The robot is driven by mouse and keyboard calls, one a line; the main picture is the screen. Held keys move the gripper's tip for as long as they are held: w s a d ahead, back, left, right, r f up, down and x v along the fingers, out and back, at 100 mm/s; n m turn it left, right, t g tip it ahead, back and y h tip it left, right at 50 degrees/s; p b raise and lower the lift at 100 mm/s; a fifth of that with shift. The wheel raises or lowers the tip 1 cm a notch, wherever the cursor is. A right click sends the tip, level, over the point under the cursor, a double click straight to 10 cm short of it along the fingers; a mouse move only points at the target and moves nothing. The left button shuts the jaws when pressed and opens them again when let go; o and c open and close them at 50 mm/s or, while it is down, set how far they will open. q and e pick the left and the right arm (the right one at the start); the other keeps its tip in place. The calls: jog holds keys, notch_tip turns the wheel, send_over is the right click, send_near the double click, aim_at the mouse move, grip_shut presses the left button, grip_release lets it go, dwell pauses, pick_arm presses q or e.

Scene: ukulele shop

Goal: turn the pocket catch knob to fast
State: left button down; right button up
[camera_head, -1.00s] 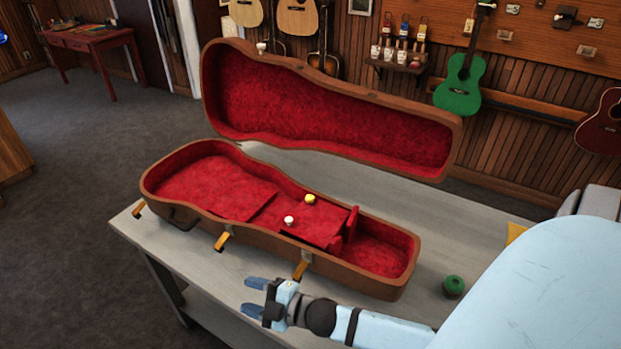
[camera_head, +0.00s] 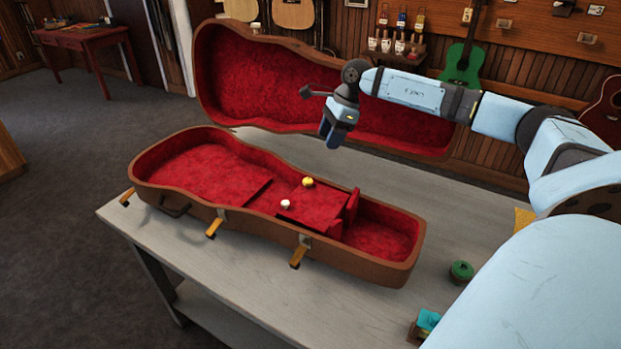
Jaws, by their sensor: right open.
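The open ukulele case (camera_head: 365,269) lies on the grey table, brown outside with red plush inside. A red pocket lid (camera_head: 318,207) inside it bears a yellow knob (camera_head: 308,182) and a white knob (camera_head: 285,204). I cannot tell which one is the pocket catch knob, nor read any marking. My right gripper (camera_head: 333,138) is open and empty, fingers pointing down, and shows above the yellow knob in the picture, in front of the raised case lid (camera_head: 250,82). It touches neither knob. My left gripper is out of view.
Several orange latches (camera_head: 215,226) hang along the case's front. A green round tin (camera_head: 461,271) and a small teal-topped item (camera_head: 427,321) are on the table (camera_head: 240,290) at right. The table is bare in front of the case.

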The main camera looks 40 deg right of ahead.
aim_at(308, 180)
jog(key=p+x, duration=0.1)
jog(key=x, duration=1.2)
jog(key=shift+w+a+f, duration=0.1)
jog(key=shift+a, duration=0.1)
jog(key=c, duration=0.9)
